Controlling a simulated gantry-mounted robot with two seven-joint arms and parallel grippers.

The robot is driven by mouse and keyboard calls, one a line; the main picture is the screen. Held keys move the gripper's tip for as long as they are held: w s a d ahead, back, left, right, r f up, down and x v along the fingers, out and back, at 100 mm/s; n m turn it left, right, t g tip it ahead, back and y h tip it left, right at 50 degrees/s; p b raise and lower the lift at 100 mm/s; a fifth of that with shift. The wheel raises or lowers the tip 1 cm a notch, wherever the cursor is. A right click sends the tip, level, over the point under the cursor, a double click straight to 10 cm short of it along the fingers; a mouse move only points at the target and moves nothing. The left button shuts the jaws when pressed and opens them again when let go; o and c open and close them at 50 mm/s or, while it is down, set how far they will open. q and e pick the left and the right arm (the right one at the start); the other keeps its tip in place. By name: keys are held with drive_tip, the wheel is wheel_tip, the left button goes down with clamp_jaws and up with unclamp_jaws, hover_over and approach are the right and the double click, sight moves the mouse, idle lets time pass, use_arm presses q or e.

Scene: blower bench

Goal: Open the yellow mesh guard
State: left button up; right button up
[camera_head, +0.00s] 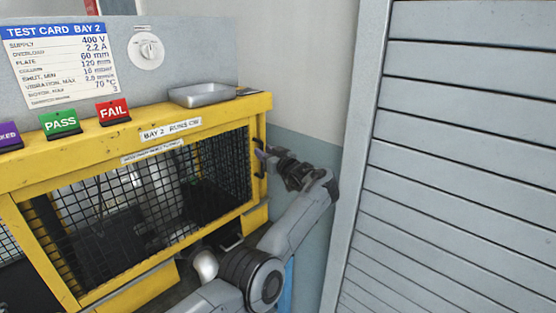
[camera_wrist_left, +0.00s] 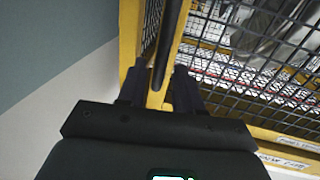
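The yellow mesh guard (camera_head: 150,264) is a yellow frame with black wire mesh on the bench front; it looks closed in the head view. Its black bar handle (camera_head: 259,160) stands upright at the guard's right end. My left gripper (camera_head: 268,158) is at this handle, reaching in from the right side. In the left wrist view the dark handle bar (camera_wrist_left: 171,40) runs down toward the gap between my left gripper's two fingers (camera_wrist_left: 158,92). The fingers are apart, with a gap visible. Whether they touch the bar is unclear. My right gripper is not in view.
A metal tray (camera_head: 202,95) sits on the yellow ledge, beside a green PASS sign (camera_head: 60,122) and a red FAIL sign (camera_head: 113,110). A grey slatted panel (camera_head: 460,150) stands to the right. A narrow free space lies between it and the bench.

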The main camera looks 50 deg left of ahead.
use_arm(q)
drive_tip(key=d, duration=0.8)
drive_tip(key=shift+s+d+p, duration=0.15)
drive_tip(key=shift+s+p, duration=0.2)
drive_tip(key=shift+s, duration=0.1)
